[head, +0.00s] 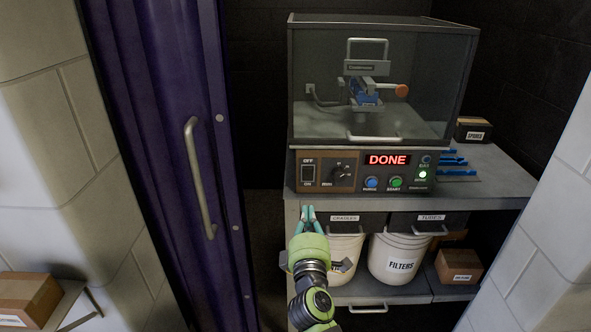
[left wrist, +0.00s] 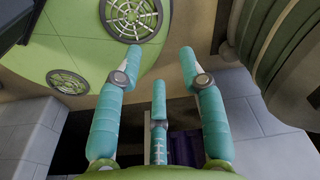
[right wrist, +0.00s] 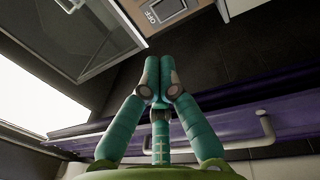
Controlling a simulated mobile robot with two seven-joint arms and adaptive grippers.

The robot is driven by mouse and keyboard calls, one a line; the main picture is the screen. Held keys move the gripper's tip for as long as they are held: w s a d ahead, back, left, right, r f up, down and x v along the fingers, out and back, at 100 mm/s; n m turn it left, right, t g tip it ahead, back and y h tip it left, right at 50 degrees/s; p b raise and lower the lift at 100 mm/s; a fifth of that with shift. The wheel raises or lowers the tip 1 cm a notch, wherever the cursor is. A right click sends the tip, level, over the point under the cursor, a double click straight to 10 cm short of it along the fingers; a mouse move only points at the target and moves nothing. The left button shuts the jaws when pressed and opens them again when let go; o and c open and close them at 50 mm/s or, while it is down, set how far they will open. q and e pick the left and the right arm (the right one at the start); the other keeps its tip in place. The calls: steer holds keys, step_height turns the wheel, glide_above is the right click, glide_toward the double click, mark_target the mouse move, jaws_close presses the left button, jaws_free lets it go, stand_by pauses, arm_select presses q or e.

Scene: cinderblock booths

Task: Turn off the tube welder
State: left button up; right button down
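The tube welder (head: 350,172) stands on a bench, with a clear hood over its blue clamp mechanism. Its red display (head: 387,160) reads DONE, and a green lamp is lit at the panel's right. The black power switch (head: 308,174) sits at the panel's left between OFF above and ON below; its rocker position is too small to tell. My right gripper (head: 308,212) is just below the switch, apart from the panel. In the right wrist view, its fingers (right wrist: 159,72) are together and empty, near the OFF label (right wrist: 154,14). My left gripper (left wrist: 164,62) is open and empty, outside the head view.
A purple door (head: 165,130) with a long handle stands at the left. Under the bench top are drawers (head: 345,217) and white buckets (head: 400,259). Small boxes and blue items lie right of the welder. A cinderblock wall (head: 545,235) bounds the right side.

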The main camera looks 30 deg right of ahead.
steer(key=p, duration=0.3)
glide_toward(307, 169)
steer(key=x, duration=0.6)
steer(key=shift+w+d, duration=0.35)
steer(key=shift+w, duration=0.1)
arm_select(q)
steer(key=shift+s+r, duration=0.2)
steer(key=shift+r, duration=0.45)
steer(key=shift+s+r, duration=0.2)
steer(key=shift+r, duration=0.4)
arm_select(e)
steer(key=shift+w+d+r+b, duration=0.15)
steer(key=shift+w+b, duration=0.1)
steer(key=shift+b, duration=0.25)
arm_select(q)
steer(key=shift+s+a+f, duration=0.1)
steer(key=shift+s+f, duration=0.05)
steer(key=shift+f, duration=0.05)
